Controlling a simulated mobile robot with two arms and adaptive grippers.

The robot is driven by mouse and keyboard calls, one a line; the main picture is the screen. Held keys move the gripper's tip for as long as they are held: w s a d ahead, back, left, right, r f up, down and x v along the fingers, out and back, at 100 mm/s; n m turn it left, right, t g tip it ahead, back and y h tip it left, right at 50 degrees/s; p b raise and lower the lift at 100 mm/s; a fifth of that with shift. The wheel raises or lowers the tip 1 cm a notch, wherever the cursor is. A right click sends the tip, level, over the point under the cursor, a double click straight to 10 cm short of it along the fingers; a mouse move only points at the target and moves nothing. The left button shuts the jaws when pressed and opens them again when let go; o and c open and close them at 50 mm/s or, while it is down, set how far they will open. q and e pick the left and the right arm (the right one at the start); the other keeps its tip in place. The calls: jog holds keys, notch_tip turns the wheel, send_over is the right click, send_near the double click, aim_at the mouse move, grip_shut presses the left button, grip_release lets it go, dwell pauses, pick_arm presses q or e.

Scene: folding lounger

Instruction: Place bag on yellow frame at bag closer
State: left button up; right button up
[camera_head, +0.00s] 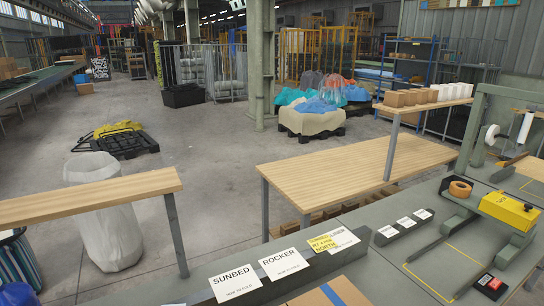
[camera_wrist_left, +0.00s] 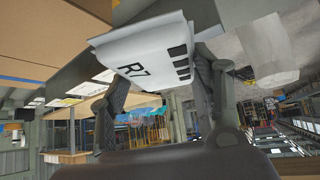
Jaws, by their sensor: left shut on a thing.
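In the left wrist view my left gripper (camera_wrist_left: 163,70) is shut on a white bag (camera_wrist_left: 150,55) marked R7 with black bars. The bag lies between the two dark fingers, and part of it is hidden behind them. In the head view a yellow frame (camera_head: 409,268) is outlined on the green-grey bench at the lower right, with no bag on it. A yellow device (camera_head: 510,211), perhaps the bag closer, stands at its far right side. Neither of my grippers shows in the head view.
An orange tape roll (camera_head: 460,188) sits on the bench. Signs reading SUNBED (camera_head: 235,283) and ROCKER (camera_head: 284,264) stand at the front. A wooden table (camera_head: 340,172) behind has a clear top. A white sack (camera_head: 110,235) stands left.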

pick_arm(q)
jog(key=d+r+m+b, duration=0.1)
jog(key=d+r+b, duration=0.2)
jog(key=d, duration=0.3)
jog(key=shift+s+d+r+h+b, duration=0.2)
jog(key=shift+s+d+h+b, duration=0.1)
jog(key=shift+s+h+b, duration=0.25)
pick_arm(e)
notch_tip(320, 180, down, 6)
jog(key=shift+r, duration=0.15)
pick_arm(q)
jog(key=shift+w+m, duration=0.2)
jog(key=shift+m, duration=0.1)
